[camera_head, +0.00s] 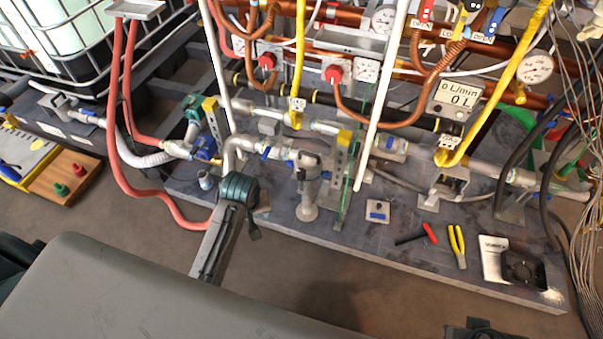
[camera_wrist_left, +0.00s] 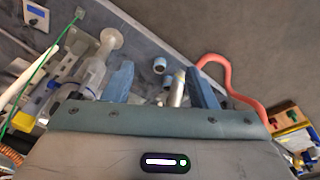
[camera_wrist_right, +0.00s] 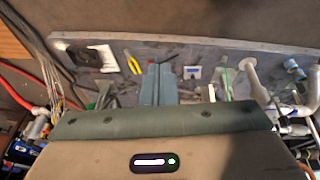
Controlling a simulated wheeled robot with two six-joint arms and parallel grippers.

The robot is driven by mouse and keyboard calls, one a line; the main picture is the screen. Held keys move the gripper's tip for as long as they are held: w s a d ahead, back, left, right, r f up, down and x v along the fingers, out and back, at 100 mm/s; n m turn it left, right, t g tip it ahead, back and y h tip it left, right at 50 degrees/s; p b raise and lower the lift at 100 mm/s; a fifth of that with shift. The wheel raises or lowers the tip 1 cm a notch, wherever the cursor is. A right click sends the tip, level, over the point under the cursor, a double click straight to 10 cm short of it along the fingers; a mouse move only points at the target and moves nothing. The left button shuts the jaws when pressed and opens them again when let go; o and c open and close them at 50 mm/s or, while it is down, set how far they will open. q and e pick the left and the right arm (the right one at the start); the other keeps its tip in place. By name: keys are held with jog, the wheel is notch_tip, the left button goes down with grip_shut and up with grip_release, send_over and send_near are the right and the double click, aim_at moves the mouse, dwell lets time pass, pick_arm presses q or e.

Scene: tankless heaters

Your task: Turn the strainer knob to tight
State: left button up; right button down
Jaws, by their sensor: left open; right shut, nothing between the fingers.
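A grey Y-shaped fitting (camera_head: 308,185), which looks like the strainer, hangs from the horizontal pipe above the grey base and ends in a pale round cap (camera_head: 307,210). I cannot make out its knob markings. The fitting's pale flanged end also shows in the left wrist view (camera_wrist_left: 110,40), left of the fingers. My left gripper (camera_head: 238,190) is left of the fitting, apart from it. In the left wrist view its blue fingers (camera_wrist_left: 161,86) are spread, with nothing held. My right gripper (camera_wrist_right: 158,82) is shut and empty; its fingers point toward the base.
Red-handled and yellow-handled tools (camera_head: 457,246) lie on the base's right part, near a dark square fan-like part (camera_head: 523,268). A small blue-marked block (camera_head: 377,211) sits mid-base. A red hose (camera_head: 125,185) curves at left. Vertical white and yellow pipes stand behind.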

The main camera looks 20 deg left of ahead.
pick_arm(q)
jog(key=w+d+n+g, duration=0.1)
jog(key=w+d+n, duration=0.25)
jog(key=w, duration=0.85)
jog(key=n+g, duration=0.1)
jog(key=n, duration=0.3)
send_near(301, 171)
jog(key=shift+a+f+h, duration=0.25)
jog(key=shift+f+h, duration=0.1)
jog(key=shift+h, duration=0.05)
notch_tip(301, 171, down, 3)
jog(key=shift+b, duration=0.4)
notch_tip(301, 171, down, 5)
jog(key=shift+f+b, duration=0.25)
jog(key=shift+b, duration=0.25)
jog(key=shift+f, duration=0.6)
pick_arm(e)
jog(key=shift+w+a+f+t+y, duration=0.15)
jog(key=shift+w+a+f+t, duration=0.15)
jog(key=shift+a, duration=0.1)
jog(key=shift+w+a+f+t+y, duration=0.15)
jog(key=shift+a+f+t, duration=0.05)
jog(key=shift+a+t, duration=0.15)
pick_arm(q)
jog(key=c, duration=1)
